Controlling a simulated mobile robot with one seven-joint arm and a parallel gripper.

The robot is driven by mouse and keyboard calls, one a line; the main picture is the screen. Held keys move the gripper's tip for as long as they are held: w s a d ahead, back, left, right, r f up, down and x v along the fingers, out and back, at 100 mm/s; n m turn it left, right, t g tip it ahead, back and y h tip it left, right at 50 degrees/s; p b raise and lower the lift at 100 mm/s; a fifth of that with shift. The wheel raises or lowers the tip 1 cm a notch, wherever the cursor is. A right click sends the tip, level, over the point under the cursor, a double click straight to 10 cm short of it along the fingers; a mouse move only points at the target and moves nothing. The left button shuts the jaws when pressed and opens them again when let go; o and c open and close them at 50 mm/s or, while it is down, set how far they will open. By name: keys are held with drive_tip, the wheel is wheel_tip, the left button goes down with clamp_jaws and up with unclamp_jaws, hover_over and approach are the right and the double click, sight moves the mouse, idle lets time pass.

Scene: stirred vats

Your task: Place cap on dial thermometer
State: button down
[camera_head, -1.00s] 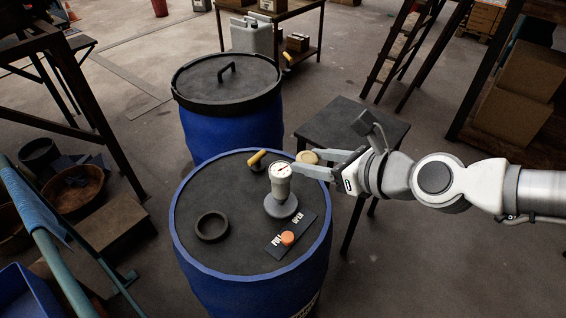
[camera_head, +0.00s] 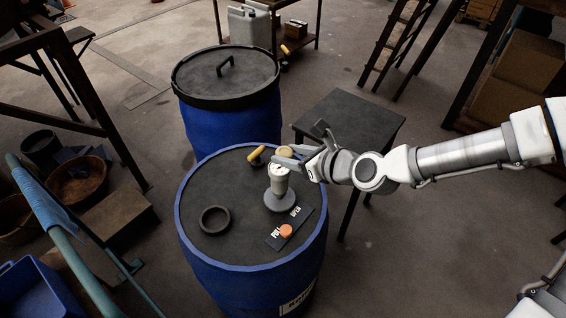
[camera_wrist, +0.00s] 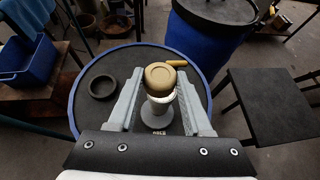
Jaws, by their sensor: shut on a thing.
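The dial thermometer (camera_head: 279,183) stands upright on the near blue barrel's dark lid, its white dial face on top. My gripper (camera_head: 284,158) is shut on a tan round cap (camera_head: 285,152) and holds it close to the thermometer's head. In the wrist view the cap (camera_wrist: 160,75) is between the fingers and partly overlaps the top of the thermometer (camera_wrist: 158,108). I cannot tell whether the cap touches the thermometer.
The near barrel's lid (camera_head: 225,185) also bears a black ring (camera_head: 214,220), a yellow-handled fitting (camera_head: 257,154) and an orange knob (camera_head: 286,231) on a lettered plate. A second lidded blue barrel (camera_head: 228,120) stands behind. A dark table (camera_head: 350,115) is at right.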

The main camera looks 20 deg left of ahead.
sight(283, 170)
drive_tip(key=shift+w+a+f, duration=1)
drive_tip(key=shift+a, duration=0.15)
drive_tip(key=shift+f+b, duration=0.55)
drive_tip(key=shift+f, duration=1.35)
drive_tip(key=shift+f, duration=0.15)
drive_tip(key=shift+c, duration=1.6)
unclamp_jaws()
drive_tip(key=shift+d+r, duration=0.15)
drive_tip(key=shift+r, duration=0.1)
drive_tip(key=p+v, duration=0.2)
drive_tip(key=v, duration=0.9)
drive_tip(key=shift+s+d+r+p, duration=0.15)
drive_tip(key=shift+s+d+p, duration=0.05)
drive_tip(key=shift+d+p, duration=0.1)
